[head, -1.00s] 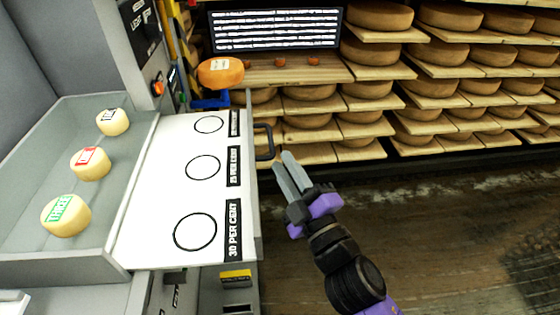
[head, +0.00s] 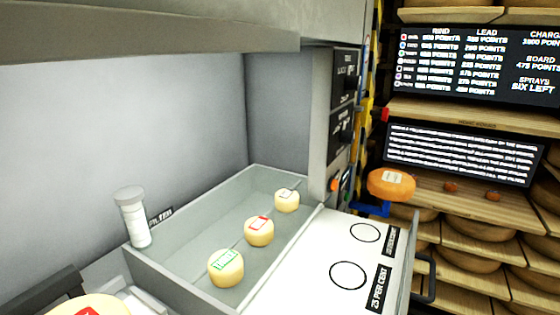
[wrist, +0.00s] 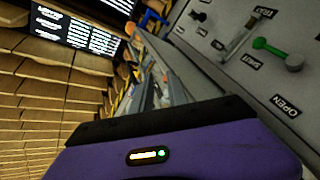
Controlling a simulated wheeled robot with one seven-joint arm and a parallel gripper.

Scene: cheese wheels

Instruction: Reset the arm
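My gripper (wrist: 160,78) shows only in the wrist view. Its purple body with a small lit display fills the bottom, and grey finger shapes stretch beyond it, hard to separate from the background. They look apart, with nothing seen between them. Beside it in that view is a grey panel (wrist: 225,50) with levers, one green, and an OPEN label. The head view shows neither my arm nor my gripper.
In the head view, a grey tray (head: 190,287) holds three small labelled cheeses (head: 259,232). A white board (head: 310,250) with circles lies right of it. A shaker (head: 133,217) stands left. An orange cheese (head: 391,184) and shelves (head: 470,240) are at right.

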